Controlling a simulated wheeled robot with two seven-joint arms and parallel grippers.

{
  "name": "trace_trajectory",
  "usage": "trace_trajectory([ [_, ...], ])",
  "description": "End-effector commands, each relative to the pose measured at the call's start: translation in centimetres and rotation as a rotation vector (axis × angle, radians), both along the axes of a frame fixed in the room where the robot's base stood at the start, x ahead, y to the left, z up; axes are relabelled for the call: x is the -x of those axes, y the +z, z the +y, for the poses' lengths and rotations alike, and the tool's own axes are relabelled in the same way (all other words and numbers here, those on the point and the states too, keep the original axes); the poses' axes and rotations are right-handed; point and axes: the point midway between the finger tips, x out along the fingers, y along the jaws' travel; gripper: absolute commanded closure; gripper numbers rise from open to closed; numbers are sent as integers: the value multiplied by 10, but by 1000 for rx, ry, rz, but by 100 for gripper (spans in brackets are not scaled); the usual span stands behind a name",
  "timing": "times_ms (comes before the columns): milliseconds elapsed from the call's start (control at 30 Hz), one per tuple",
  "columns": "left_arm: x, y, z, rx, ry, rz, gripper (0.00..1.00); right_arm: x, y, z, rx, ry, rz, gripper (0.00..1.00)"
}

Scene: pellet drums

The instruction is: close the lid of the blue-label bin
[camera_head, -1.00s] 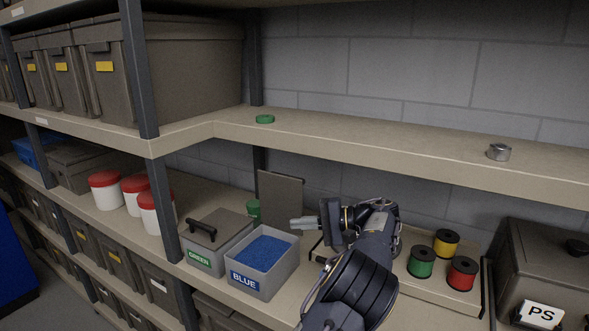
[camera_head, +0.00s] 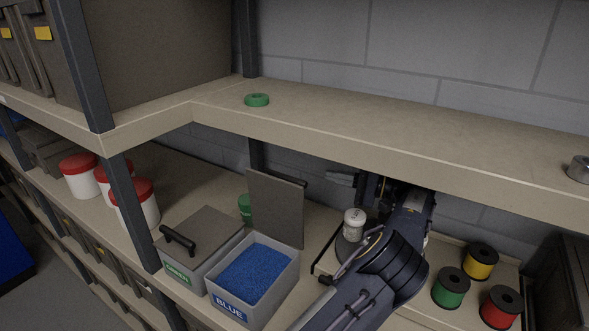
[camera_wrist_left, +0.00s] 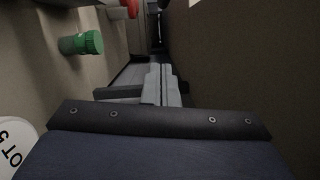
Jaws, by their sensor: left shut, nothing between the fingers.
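The blue-label bin (camera_head: 225,303) stands open, full of blue pellets (camera_head: 255,273). Its flat grey lid (camera_head: 274,207) stands upright at the bin's back edge, with a dark handle on its far side. My left gripper (camera_head: 340,178) is shut and empty. It points left, to the right of the lid near its top, apart from it in the picture and just under the upper shelf. My right gripper is not in view.
The green-label bin (camera_head: 190,270), lid closed, stands left of the blue one. The upper shelf (camera_head: 390,140) hangs close above my gripper. A white-capped jar (camera_head: 353,225) stands beside my arm. Spools (camera_head: 450,287) are at the right, red-lidded tubs (camera_head: 136,203) at the left.

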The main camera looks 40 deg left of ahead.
Motion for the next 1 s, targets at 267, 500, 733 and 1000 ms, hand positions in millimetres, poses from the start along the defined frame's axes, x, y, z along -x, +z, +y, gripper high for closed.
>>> trace_trajectory([
  [267, 19, 6, 50, 2, 4, 2, 100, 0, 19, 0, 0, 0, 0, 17],
  [500, 40, 9, 87, 3, 1, 2, 100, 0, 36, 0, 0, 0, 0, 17],
  [733, 64, 11, 83, 3, 1, 2, 100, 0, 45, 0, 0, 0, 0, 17],
  [1000, 72, 10, 83, 1, -1, 1, 100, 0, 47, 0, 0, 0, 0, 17],
])
